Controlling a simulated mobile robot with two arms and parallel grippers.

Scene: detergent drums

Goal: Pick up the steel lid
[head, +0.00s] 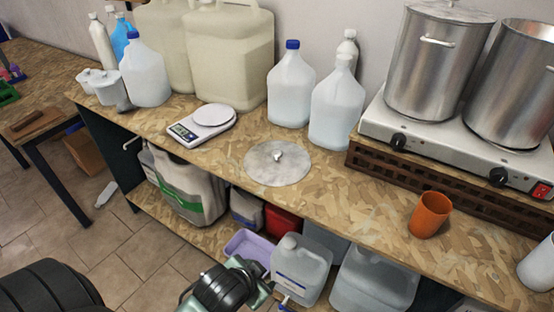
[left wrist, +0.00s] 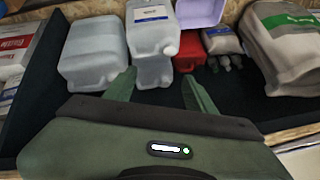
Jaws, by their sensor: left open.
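The steel lid (head: 265,168) is a flat round grey disc with a small knob in its middle. It lies flat on the wood-chip counter near the front edge, between the kitchen scale and the orange cup, in the head view. It does not show in the left wrist view. My left gripper (left wrist: 160,90) is open in the left wrist view, with two green fingers apart and nothing between them, facing the lower shelf. In the head view my left arm is at the bottom, below and in front of the counter, apart from the lid. My right gripper is not in view.
A kitchen scale (head: 203,122) stands left of the lid, and clear jugs (head: 290,90) stand behind it. A hotplate (head: 450,145) with steel pots (head: 430,70) and an orange cup (head: 429,215) are to the right. The lower shelf holds jugs (head: 300,268) and a purple tray (head: 248,245).

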